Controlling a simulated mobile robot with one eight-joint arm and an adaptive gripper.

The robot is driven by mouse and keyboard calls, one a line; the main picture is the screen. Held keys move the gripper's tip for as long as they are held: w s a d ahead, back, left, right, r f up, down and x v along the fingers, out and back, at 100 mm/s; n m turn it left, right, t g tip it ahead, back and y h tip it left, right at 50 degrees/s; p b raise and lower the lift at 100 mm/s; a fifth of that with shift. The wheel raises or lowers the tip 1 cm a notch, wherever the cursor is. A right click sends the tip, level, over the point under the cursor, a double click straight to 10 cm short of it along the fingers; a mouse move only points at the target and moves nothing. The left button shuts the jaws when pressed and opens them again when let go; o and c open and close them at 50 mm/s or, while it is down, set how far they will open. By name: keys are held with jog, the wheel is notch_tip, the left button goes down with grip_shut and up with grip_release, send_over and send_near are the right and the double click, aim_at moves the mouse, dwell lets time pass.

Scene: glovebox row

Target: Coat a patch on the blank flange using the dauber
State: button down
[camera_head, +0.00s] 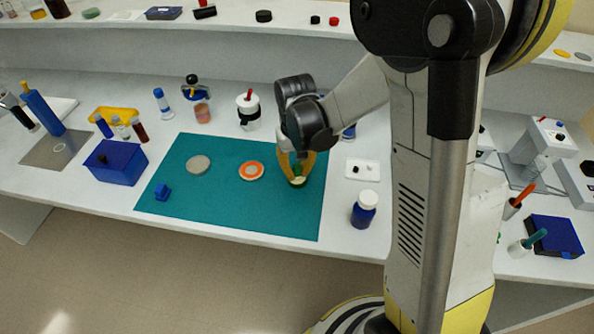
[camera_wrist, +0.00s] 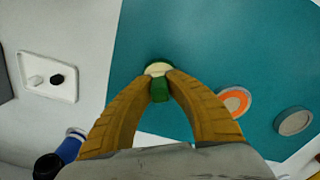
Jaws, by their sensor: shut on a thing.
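My gripper (camera_head: 296,168) points down over the right part of the teal mat. Its yellow fingers are shut on a small green piece, which I take for the dauber; it also shows between the fingertips in the wrist view (camera_wrist: 160,90). Just at the fingertips is a green-rimmed round thing with a cream top (camera_wrist: 157,68). I cannot tell whether the dauber touches it. The plain grey disc (camera_head: 198,164), likely the blank flange, lies flat at the mat's left part, apart from the gripper. It also shows at the right in the wrist view (camera_wrist: 293,121).
An orange-ringed disc (camera_head: 251,170) lies between the grey disc and my gripper. A small blue block (camera_head: 162,192) sits at the teal mat's (camera_head: 230,215) left. A blue bottle (camera_head: 364,209) and white tray (camera_head: 362,169) stand right of the mat. The mat's front is clear.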

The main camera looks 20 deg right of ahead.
aim_at(297, 165)
dwell(0.6)
jog(key=shift+r+p, duration=2.55)
jog(key=shift+r, duration=1)
jog(key=shift+f, duration=0.15)
